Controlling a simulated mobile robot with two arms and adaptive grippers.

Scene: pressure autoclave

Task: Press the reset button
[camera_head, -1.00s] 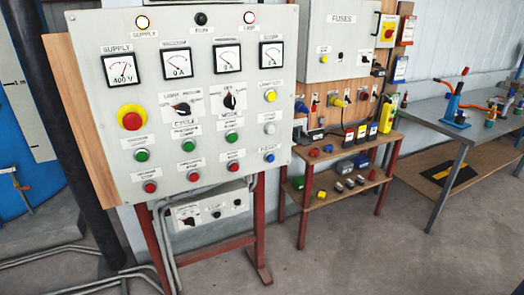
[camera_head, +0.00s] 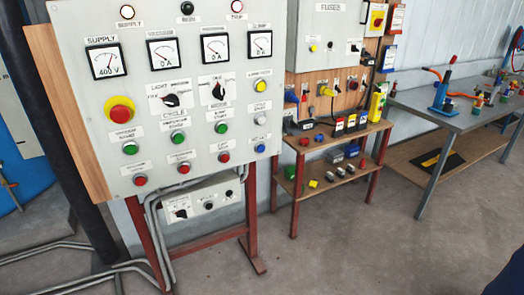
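The control panel (camera_head: 130,75) is a light grey board on red legs, on the left side of the view. A blue button (camera_head: 260,148), the only blue one on the panel, sits at its lower right. The small label above it is too blurred to read surely. A white button (camera_head: 260,121) is above it, and a red button (camera_head: 223,157) is to its left. Neither of my grippers is in view, and nothing touches the blue button.
A red and yellow emergency stop (camera_head: 120,113) is at the panel's left. A shelf unit (camera_head: 325,184) with small parts stands to the right, and a grey bench (camera_head: 440,122) beyond. Concrete floor in front is open. A dark shape (camera_head: 511,278), unclear, enters the lower right corner.

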